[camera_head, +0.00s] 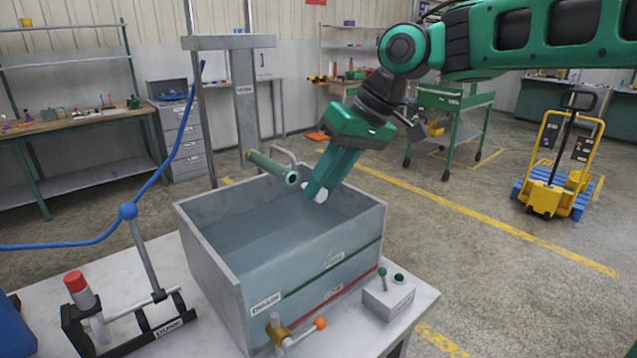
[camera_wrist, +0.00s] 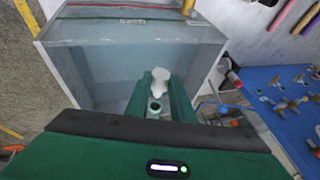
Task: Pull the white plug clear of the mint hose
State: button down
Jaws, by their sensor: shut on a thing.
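The mint hose (camera_head: 270,167) hangs over the back of the water tank (camera_head: 362,238), and its open round mouth faces right toward my gripper. My gripper (camera_head: 313,190) is just right of that mouth, pointing down over the tank, shut on the white plug (camera_head: 320,196). The plug's white end shows at the fingertips, apart from the hose mouth; the fingers hide the rest. In the wrist view, the white plug (camera_wrist: 160,76) shows between the fingers of my gripper (camera_wrist: 160,88).
A grey post with a crossbar (camera_head: 245,90) stands behind the tank. A blue hose (camera_head: 165,160) hangs at left near a black rack (camera_head: 130,325) with a red-capped cylinder. A control box (camera_head: 388,297) and a brass valve (camera_head: 277,330) are in front.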

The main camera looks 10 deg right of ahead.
jog(key=shift+s+d+r, duration=0.1)
dwell(0.3)
jog(key=shift+s+d+r, duration=0.4)
jog(key=shift+s+r, duration=0.15)
jog(key=shift+r, duration=0.15)
jog(key=shift+s+d+r, duration=0.4)
jog(key=shift+s+r, duration=0.15)
jog(key=shift+r, duration=0.1)
